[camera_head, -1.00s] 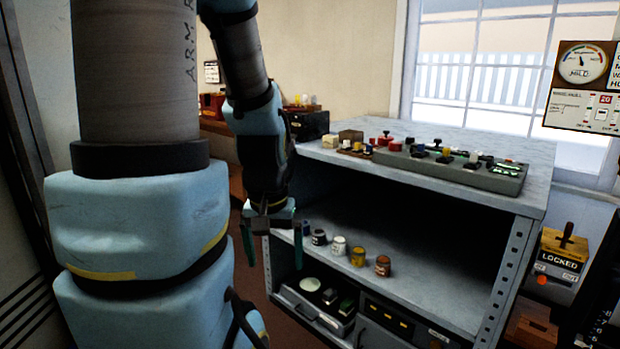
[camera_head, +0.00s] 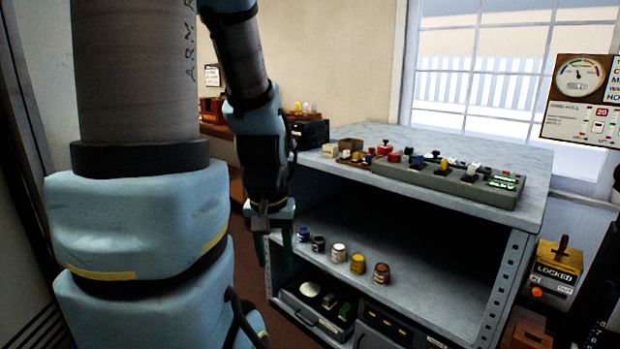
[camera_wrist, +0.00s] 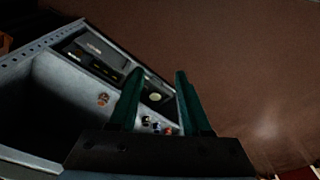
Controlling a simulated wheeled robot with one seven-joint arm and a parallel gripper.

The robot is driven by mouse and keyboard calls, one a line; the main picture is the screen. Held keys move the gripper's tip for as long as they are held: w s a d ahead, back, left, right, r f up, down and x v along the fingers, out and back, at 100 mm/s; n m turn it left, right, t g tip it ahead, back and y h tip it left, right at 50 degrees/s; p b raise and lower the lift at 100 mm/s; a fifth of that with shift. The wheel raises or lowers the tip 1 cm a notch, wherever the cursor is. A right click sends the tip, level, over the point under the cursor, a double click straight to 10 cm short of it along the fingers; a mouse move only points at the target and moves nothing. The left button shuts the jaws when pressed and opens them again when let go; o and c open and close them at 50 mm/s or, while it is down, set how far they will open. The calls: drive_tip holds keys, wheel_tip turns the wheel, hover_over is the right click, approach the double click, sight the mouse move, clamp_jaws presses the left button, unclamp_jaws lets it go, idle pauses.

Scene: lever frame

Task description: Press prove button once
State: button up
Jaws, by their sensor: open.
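No label that reads "prove" is legible, so I cannot tell which button is the prove button. A grey control panel (camera_head: 440,181) with several coloured knobs and small lit green displays lies on the bench top. A yellow and grey box marked LOCKED (camera_head: 557,270) stands at the far right, with a lever on top and an orange button (camera_head: 537,292) on its front. My gripper (camera_head: 272,248) hangs in front of the bench's left end, apart from these. In the wrist view its green fingers (camera_wrist: 158,74) are spread and empty.
The grey metal bench (camera_head: 375,133) has a shelf with several small jars (camera_head: 338,252) and drawers below. A gauge board (camera_head: 580,100) hangs at the upper right before the window. The brown floor (camera_wrist: 240,60) left of the bench looks clear.

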clamp_jaws()
idle(1.1)
